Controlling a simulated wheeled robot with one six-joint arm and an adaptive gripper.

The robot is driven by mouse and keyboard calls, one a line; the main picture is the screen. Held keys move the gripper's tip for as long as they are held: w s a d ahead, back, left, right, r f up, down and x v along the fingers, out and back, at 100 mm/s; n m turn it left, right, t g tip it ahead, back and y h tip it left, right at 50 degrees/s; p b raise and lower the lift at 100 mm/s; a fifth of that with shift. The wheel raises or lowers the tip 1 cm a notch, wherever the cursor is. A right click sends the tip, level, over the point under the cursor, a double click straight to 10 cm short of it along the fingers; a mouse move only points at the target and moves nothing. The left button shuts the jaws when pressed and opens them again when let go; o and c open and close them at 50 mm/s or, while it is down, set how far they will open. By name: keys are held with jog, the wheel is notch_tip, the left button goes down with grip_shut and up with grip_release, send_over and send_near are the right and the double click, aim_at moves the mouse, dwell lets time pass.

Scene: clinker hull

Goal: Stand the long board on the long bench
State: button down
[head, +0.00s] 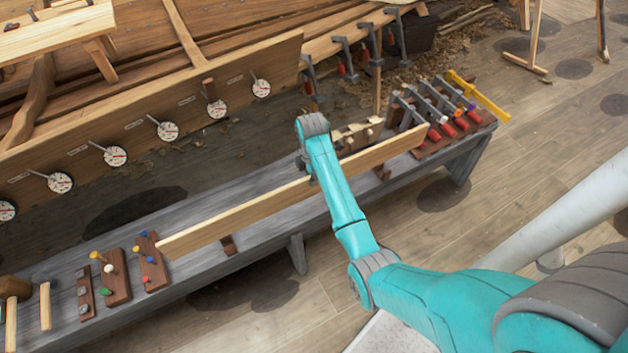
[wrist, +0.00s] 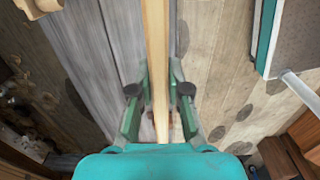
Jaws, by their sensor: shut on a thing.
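The long board (head: 240,211) is pale wood and stands on its edge, running lengthwise over the grey long bench (head: 205,212). My gripper (head: 311,178) is shut on the long board near its middle and is partly hidden by my arm. In the wrist view the board (wrist: 156,45) passes between the two green fingers of my gripper (wrist: 159,98). Small brown blocks (head: 229,245) and (head: 382,173) show on the bench close under the board's lower edge. I cannot tell whether the board touches them or hangs just above.
Dark racks with coloured pegs (head: 117,277) stand at the bench's left end. Several clamps (head: 440,110) with red handles and a yellow tool (head: 480,97) lie at its right end. The hull plank with round dials (head: 168,131) rises behind. Wooden floor (head: 420,235) is open in front.

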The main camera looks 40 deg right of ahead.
aim_at(312, 195)
jog(key=shift+w+f, duration=0.15)
jog(key=shift+f, duration=4.45)
jog(key=shift+f, duration=0.3)
jog(key=c, duration=1)
grip_release()
jog(key=shift+c, duration=0.2)
jog(key=shift+f, duration=0.1)
notch_tip(312, 195, up, 12)
jog(key=shift+r, duration=0.1)
